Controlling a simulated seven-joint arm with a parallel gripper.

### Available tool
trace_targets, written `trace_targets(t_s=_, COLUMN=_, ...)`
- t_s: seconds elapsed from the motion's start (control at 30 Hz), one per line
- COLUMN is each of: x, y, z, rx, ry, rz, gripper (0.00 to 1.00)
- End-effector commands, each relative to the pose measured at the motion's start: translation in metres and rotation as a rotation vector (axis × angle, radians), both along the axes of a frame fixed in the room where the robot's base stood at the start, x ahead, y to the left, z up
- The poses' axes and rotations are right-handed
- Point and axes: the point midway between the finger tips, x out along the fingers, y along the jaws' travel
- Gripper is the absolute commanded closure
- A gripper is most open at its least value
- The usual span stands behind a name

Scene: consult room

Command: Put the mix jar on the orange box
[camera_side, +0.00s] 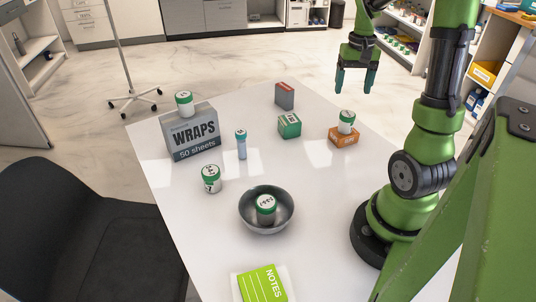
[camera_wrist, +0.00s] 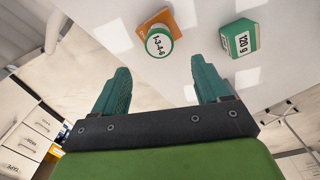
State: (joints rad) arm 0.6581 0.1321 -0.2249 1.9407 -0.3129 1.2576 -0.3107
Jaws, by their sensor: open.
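The wrist view shows this orange box (camera_wrist: 157,20) and jar (camera_wrist: 159,41), whose lid bears small numbers. The lid labels are too small for me to tell which is the mix jar. My gripper (camera_side: 355,84) is open and empty, raised near the table's far right edge; its fingers (camera_wrist: 160,72) show in the wrist view.
The bowl (camera_side: 247,215) and green notes pad (camera_side: 261,284) are nearer the front.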

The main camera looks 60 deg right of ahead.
Motion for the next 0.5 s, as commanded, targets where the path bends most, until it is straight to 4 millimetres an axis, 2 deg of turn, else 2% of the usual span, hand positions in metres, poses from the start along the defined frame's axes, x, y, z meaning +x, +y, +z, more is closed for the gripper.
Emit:
trace_targets(t_s=0.07, x=0.008, y=0.013, z=0.009, rx=-0.009, ry=-0.027, rz=0.026, gripper=0.25)
trace_targets(t_s=0.17, x=0.025, y=0.051, z=0.025, rx=-0.027, ry=-0.105, rz=0.099, gripper=0.25)
trace_targets(t_s=0.27, x=0.042, y=0.112, z=0.046, rx=-0.047, ry=-0.227, rz=0.21, gripper=0.25)
trace_targets(t_s=0.3, x=0.045, y=0.138, z=0.054, rx=-0.051, ry=-0.281, rz=0.257, gripper=0.25)
trace_targets(t_s=0.4, x=0.042, y=0.2, z=0.067, rx=-0.051, ry=-0.408, rz=0.367, gripper=0.25)
trace_targets(t_s=0.5, x=0.031, y=0.248, z=0.075, rx=-0.04, ry=-0.516, rz=0.457, gripper=0.25)
